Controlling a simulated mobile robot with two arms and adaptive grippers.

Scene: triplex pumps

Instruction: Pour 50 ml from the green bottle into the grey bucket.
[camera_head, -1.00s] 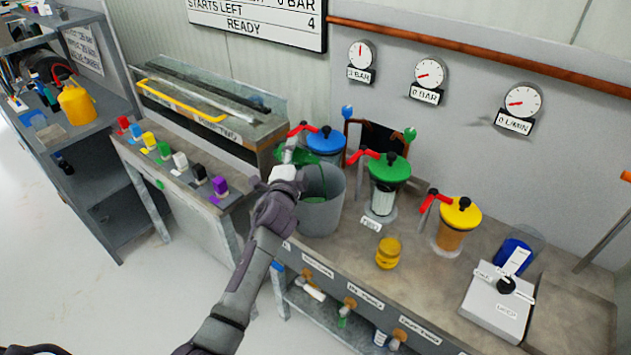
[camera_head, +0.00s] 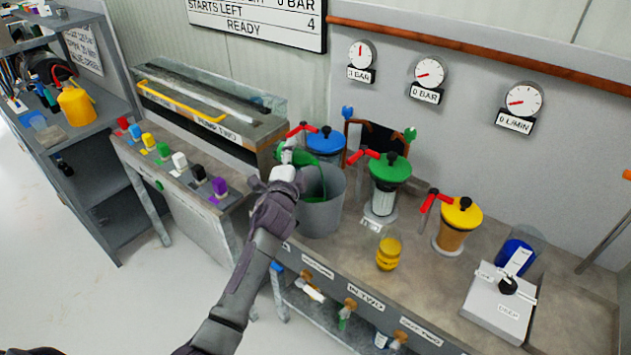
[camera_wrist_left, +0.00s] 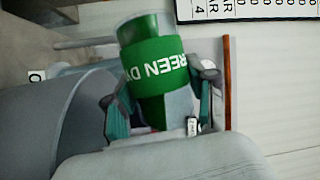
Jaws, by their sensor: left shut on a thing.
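The green bottle shows in the left wrist view (camera_wrist_left: 153,62) with a green band lettered in white and a clear rim. My left gripper (camera_wrist_left: 162,95) is shut on it, one finger on each side. In the head view my left gripper (camera_head: 288,160) is at the left rim of the grey bucket (camera_head: 321,215). Green (camera_head: 304,163) shows at the bucket's mouth and down inside it; I cannot tell how much is bottle and how much is liquid. The bucket stands upright on the bench. My right gripper is not in view.
Blue (camera_head: 325,142), green (camera_head: 389,170) and yellow (camera_head: 460,213) lidded pumps with red handles stand behind and right of the bucket. A yellow jar (camera_head: 388,253) and a white box (camera_head: 497,302) are on the bench. A glass-sided trough (camera_head: 210,100) is left.

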